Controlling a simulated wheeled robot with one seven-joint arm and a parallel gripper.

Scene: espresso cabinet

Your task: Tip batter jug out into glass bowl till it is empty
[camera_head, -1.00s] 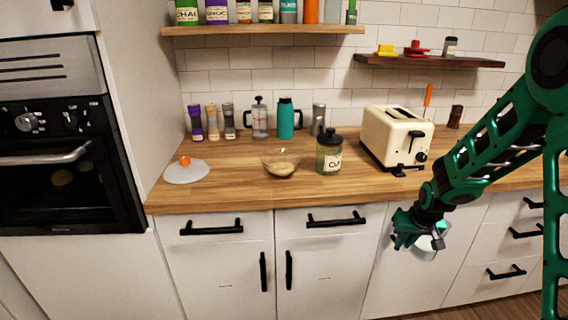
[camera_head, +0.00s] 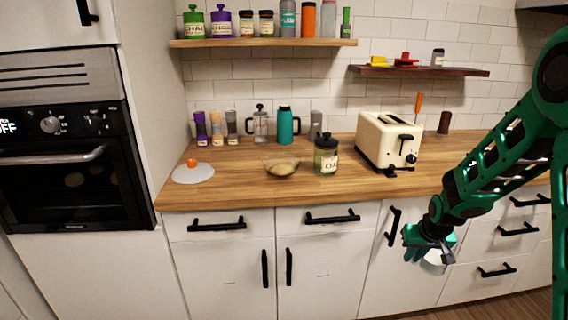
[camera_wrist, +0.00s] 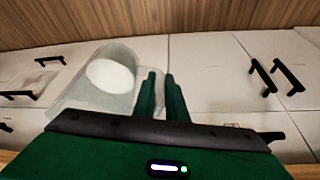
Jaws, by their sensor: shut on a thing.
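The glass bowl (camera_head: 281,168) stands on the wooden counter, with tan contents low inside it. My gripper (camera_head: 420,243) is in front of the cabinet doors, below the counter edge, to the right of the bowl and well apart from it. It is shut on the batter jug (camera_head: 436,261), a pale see-through vessel partly hidden by the gripper. In the wrist view the jug (camera_wrist: 98,82) lies left of the two green fingers (camera_wrist: 162,92), with a whitish round area inside. I cannot tell how much batter it holds.
An oats jar (camera_head: 326,156) stands just right of the bowl, and a cream toaster (camera_head: 388,140) further right. A flat lid with an orange knob (camera_head: 193,173) lies left. Bottles, a press and a teal flask (camera_head: 285,126) line the wall. The counter's front strip (camera_head: 250,194) is clear.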

